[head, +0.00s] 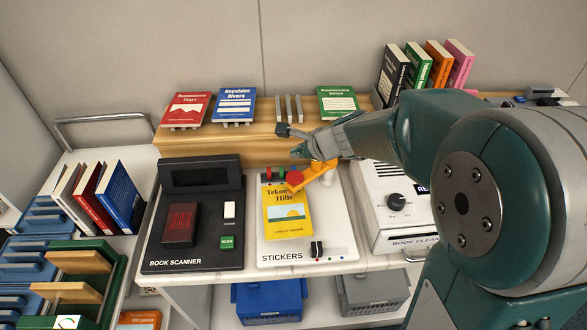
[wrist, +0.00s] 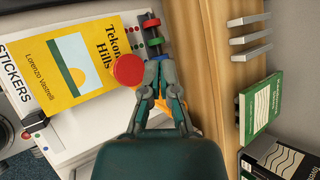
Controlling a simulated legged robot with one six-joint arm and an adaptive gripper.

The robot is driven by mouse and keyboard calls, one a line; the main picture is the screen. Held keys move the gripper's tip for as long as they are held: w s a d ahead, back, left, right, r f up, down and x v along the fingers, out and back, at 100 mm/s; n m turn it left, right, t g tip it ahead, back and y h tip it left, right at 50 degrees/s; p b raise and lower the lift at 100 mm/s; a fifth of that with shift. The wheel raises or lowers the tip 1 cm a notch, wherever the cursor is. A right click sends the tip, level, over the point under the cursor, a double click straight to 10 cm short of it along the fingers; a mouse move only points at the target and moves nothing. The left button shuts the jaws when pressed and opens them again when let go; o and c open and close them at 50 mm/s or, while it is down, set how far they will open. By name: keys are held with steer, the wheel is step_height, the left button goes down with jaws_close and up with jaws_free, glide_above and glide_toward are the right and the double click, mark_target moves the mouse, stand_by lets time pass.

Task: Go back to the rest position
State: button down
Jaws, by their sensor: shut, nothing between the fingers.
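My gripper (head: 293,142) is shut and empty. It hangs above the back of the stickers machine (head: 341,218), near the front edge of the wooden shelf. In the wrist view my gripper (wrist: 160,85) has its fingertips together, beside a round red knob (wrist: 128,69). The yellow book "Tekom Hills" (head: 287,222) lies on the stickers machine, in front of my gripper. An orange arm (head: 318,175) with the red knob (head: 294,178) is on that machine, partly below my gripper. Whether my gripper touches it I cannot tell.
The black book scanner (head: 165,258) stands left, the white book cleaner (head: 388,178) right. The wooden shelf (head: 190,148) behind holds red, blue and green books on stands, and several upright books. Upright books (head: 118,195) and a green crate (head: 100,246) are at the left.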

steer(key=shift+s+r, duration=0.25)
steer(key=s+d+r+n+h, duration=0.2)
steer(key=s+d+n, duration=0.1)
steer(key=s+n, duration=0.3)
steer(key=s+d+r+n+h, duration=0.2)
steer(key=s+n, duration=0.4)
steer(key=s, duration=0.4)
steer(key=s+d+r+n+g+h, duration=0.1)
steer(key=s+d+r+n+h, duration=0.1)
steer(key=s+n, duration=0.4)
steer(key=s+d+r, duration=0.1)
steer(key=s+d, duration=0.1)
steer(key=s, duration=0.1)
steer(key=shift+d+n, duration=0.3)
steer(key=shift+d, duration=0.1)
